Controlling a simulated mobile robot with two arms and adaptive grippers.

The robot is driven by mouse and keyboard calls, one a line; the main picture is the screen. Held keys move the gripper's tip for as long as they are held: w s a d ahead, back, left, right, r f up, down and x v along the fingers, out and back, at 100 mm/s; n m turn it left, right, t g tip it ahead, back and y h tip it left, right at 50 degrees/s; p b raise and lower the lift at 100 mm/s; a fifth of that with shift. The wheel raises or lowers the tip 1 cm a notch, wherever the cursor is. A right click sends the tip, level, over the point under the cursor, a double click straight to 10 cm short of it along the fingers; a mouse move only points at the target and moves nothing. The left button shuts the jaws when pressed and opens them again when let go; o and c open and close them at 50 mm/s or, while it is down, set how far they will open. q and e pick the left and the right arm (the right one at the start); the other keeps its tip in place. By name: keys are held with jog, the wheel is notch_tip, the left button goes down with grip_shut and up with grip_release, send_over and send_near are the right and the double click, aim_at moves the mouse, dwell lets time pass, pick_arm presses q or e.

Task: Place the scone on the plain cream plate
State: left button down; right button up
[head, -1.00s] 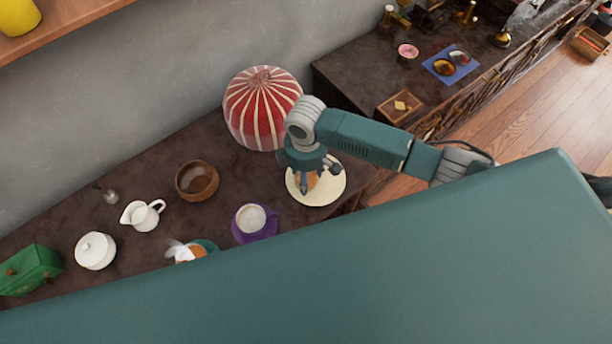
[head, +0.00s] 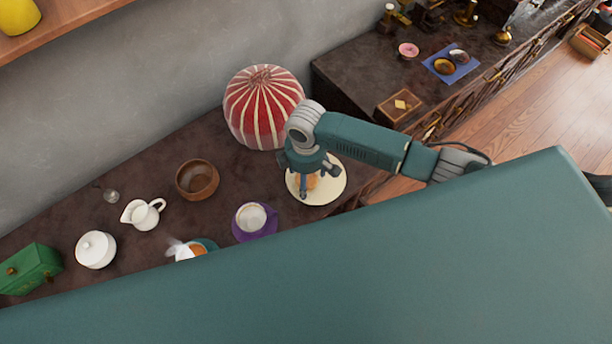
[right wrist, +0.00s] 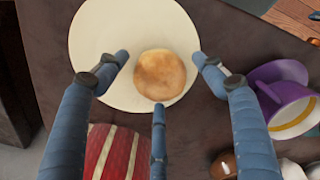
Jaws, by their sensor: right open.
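The cream plate (head: 330,193) lies on the dark counter, and it also shows in the right wrist view (right wrist: 97,62). The round golden-brown scone (right wrist: 160,75) rests on the plate, toward the edge near my middle finger. In the head view the scone (head: 313,181) is partly hidden by my right gripper (head: 304,186). In the right wrist view my right gripper (right wrist: 160,70) is open, with its fingers spread around the scone and a gap on both sides. My left gripper is not in view.
A red-and-white striped tea cosy (head: 262,110) stands just behind the plate. A purple cup and saucer (head: 270,229) are close on the left. A wooden bowl (head: 197,180), white jug (head: 142,215) and white lidded pot (head: 95,250) stand further left.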

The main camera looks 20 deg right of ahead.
notch_tip(320, 180, up, 12)
jog(key=b, duration=0.1)
dwell(0.5)
